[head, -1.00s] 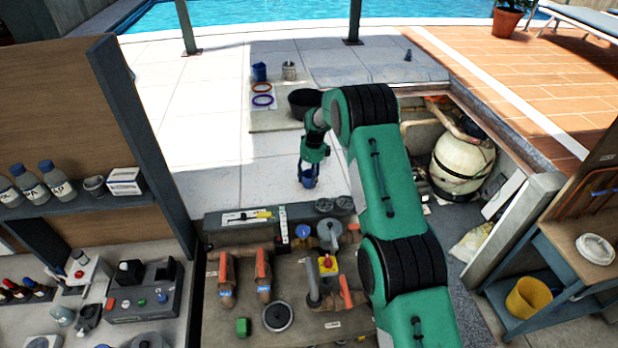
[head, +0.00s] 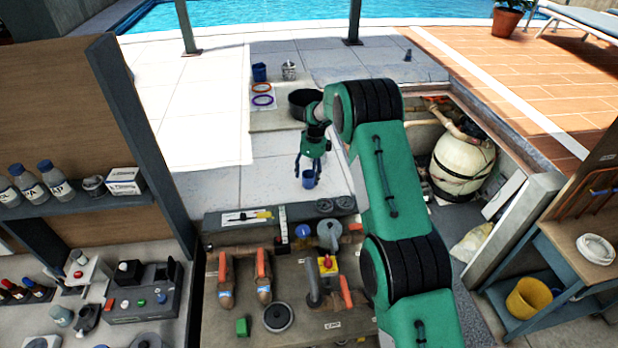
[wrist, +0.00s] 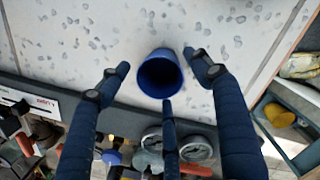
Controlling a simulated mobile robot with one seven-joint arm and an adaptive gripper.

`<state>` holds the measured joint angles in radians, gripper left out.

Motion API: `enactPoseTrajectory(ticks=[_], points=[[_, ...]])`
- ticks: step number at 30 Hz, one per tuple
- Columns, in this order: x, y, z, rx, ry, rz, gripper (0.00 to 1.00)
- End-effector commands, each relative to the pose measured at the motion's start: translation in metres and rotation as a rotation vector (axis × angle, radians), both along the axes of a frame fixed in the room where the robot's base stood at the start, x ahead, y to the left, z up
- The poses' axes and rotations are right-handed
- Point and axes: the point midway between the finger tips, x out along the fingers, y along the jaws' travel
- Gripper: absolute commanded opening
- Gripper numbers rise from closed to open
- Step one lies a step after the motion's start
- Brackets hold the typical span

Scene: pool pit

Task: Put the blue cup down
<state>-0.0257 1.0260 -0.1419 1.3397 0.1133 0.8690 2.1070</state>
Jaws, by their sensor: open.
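The blue cup (head: 308,179) stands upright on the pale paving, just beyond the back edge of the pipe bench. In the wrist view, I look down into the open mouth of the cup (wrist: 160,66). My gripper (head: 310,168) is above it, pointing down. Its three fingers are spread around the cup in the wrist view (wrist: 160,74), with gaps visible between them and the rim. The gripper is open and empty. The cup's base is hidden from the wrist camera.
The pipe bench (head: 240,322) with valves and gauges lies on the near side. A black bucket (head: 303,102), coloured rings (head: 262,94) and another blue container (head: 259,72) are farther back. An open pit with a cream tank (head: 461,165) is to the right. Paving left of the cup is clear.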

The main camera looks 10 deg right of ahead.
Motion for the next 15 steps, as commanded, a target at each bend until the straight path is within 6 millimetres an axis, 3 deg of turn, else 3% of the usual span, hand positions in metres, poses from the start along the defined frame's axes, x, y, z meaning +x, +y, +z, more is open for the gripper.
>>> enactPoseTrajectory(ticks=[15], points=[[-0.003, -0.007, 0.077, -0.001, -0.001, 0.000, 0.65]])
